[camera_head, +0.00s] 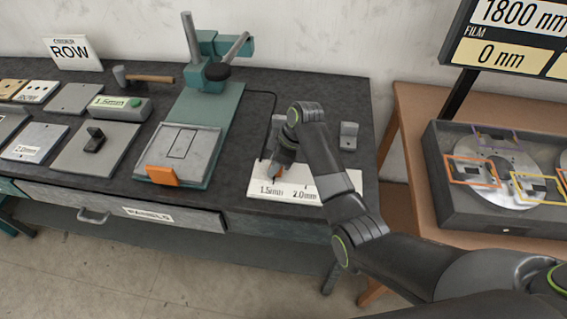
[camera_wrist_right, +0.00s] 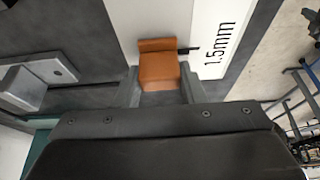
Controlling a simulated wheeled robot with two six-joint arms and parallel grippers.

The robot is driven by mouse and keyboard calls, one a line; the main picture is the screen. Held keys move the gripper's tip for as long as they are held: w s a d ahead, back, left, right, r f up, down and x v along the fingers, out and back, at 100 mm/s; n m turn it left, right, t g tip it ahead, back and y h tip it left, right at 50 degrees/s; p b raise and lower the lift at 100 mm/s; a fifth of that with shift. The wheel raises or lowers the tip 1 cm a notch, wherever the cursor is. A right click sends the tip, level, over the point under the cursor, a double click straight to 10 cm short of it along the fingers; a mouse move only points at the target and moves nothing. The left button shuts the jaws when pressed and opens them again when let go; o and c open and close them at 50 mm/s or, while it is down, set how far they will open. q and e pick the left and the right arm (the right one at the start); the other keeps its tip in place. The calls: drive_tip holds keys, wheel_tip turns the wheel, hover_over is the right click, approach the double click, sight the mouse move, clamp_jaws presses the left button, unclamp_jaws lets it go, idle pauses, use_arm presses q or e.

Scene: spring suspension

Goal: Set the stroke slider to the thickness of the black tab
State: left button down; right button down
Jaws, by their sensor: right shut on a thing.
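The stroke slider is an orange block (camera_wrist_right: 160,68) on a white scale plate (camera_head: 318,188) marked 1.5mm and 2.0mm. In the right wrist view it sits between the fingers of my right gripper (camera_wrist_right: 160,88), which is shut on it. A short dark pointer sticks out of the block beside the 1.5mm label. In the head view my right gripper (camera_head: 275,172) is at the plate's left end and mostly covers the block. A small black upright piece (camera_head: 95,139), perhaps the black tab, stands on a grey plate (camera_head: 68,152). My left gripper is not in view.
A green press (camera_head: 222,110) with a grey plate and an orange front block (camera_head: 163,176) stands left of the scale. A grey bracket (camera_head: 348,136) is behind the scale. A box marked 1.5mm (camera_head: 118,108) and a hammer (camera_head: 148,78) lie further left. A wooden table (camera_head: 412,110) stands right.

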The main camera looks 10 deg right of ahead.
drive_tip(key=shift+a, duration=0.15)
drive_tip(key=c, duration=1.3)
unclamp_jaws()
drive_tip(key=o, duration=0.4)
drive_tip(key=shift+a, duration=0.15)
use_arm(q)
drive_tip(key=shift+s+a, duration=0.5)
use_arm(e)
drive_tip(key=shift+d+r, duration=0.2)
drive_tip(key=shift+r, duration=0.05)
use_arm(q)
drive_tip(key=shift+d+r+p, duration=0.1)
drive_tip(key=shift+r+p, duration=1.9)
use_arm(e)
drive_tip(key=shift+v, duration=8.4)
